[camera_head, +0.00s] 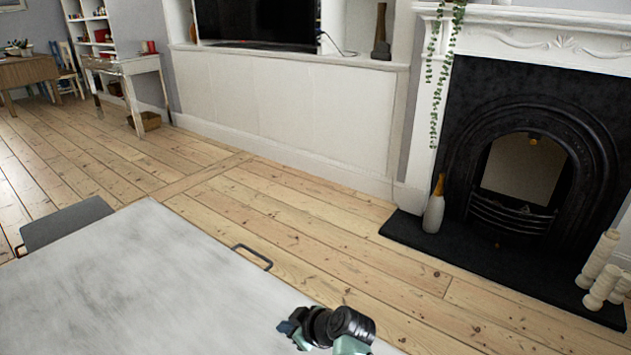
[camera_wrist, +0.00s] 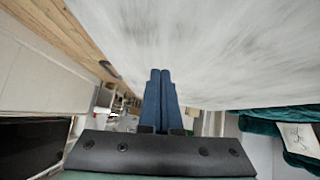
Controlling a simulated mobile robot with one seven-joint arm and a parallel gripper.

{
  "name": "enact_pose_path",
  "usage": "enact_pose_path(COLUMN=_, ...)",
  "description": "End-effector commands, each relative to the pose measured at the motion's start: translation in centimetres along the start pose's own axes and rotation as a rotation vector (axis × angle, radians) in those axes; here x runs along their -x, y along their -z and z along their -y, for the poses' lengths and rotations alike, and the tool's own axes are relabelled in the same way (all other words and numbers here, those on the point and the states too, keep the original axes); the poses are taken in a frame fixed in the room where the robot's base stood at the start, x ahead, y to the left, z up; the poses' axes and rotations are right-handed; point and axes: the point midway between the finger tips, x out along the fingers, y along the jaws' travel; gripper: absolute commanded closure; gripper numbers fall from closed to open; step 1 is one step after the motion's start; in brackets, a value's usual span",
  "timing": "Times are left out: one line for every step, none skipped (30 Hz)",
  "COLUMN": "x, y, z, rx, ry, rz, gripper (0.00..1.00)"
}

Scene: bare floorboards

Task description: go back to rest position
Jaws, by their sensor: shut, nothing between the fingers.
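My gripper (camera_wrist: 160,76) shows in the wrist view with its two blue fingers together, shut and empty. In the head view my gripper (camera_head: 287,327) is at the bottom, right of centre, partly hidden by my black and green wrist links. It is over or beside the right edge of the pale grey table top (camera_head: 110,290); I cannot tell its height. The table top also shows in the wrist view (camera_wrist: 215,45), filling the upper right, with the view turned over.
The floorboards (camera_head: 290,215) between are clear.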

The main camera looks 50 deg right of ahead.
Motion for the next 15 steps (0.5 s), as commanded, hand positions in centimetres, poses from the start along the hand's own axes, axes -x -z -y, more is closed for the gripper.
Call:
enact_pose_path(x=1.7, y=-0.1, z=-0.3, rx=-0.005, ry=-0.005, rz=0.004, gripper=1.0)
enact_pose_path(x=2.4, y=-0.1, z=-0.3, rx=-0.005, ry=-0.004, rz=0.003, gripper=1.0)
enact_pose_path(x=3.3, y=0.0, z=-0.5, rx=-0.005, ry=-0.005, rz=0.002, gripper=1.0)
enact_pose_path(x=3.9, y=0.0, z=-0.5, rx=-0.004, ry=-0.004, rz=0.003, gripper=1.0)
enact_pose_path(x=4.5, y=0.0, z=-0.6, rx=-0.004, ry=-0.005, rz=0.002, gripper=1.0)
enact_pose_path(x=5.3, y=0.0, z=-0.6, rx=-0.004, ry=-0.005, rz=0.002, gripper=1.0)
enact_pose_path(x=5.9, y=0.0, z=-0.7, rx=-0.005, ry=-0.006, rz=0.001, gripper=1.0)
enact_pose_path(x=6.4, y=0.0, z=-0.8, rx=-0.005, ry=-0.005, rz=0.0, gripper=1.0)
enact_pose_path(x=7.0, y=0.0, z=-0.8, rx=-0.005, ry=-0.005, rz=0.0, gripper=1.0)
enact_pose_path(x=7.4, y=0.0, z=-0.8, rx=-0.006, ry=-0.004, rz=0.0, gripper=1.0)
enact_pose_path(x=7.8, y=0.0, z=-0.8, rx=-0.005, ry=-0.004, rz=0.0, gripper=1.0)
enact_pose_path(x=8.1, y=0.0, z=-0.9, rx=-0.005, ry=-0.004, rz=-0.001, gripper=1.0)
enact_pose_path(x=8.4, y=0.0, z=-0.9, rx=-0.005, ry=-0.004, rz=-0.001, gripper=1.0)
enact_pose_path(x=8.6, y=0.0, z=-0.9, rx=-0.005, ry=-0.004, rz=-0.001, gripper=1.0)
enact_pose_path(x=8.7, y=-0.1, z=-0.9, rx=-0.005, ry=-0.003, rz=-0.001, gripper=1.0)
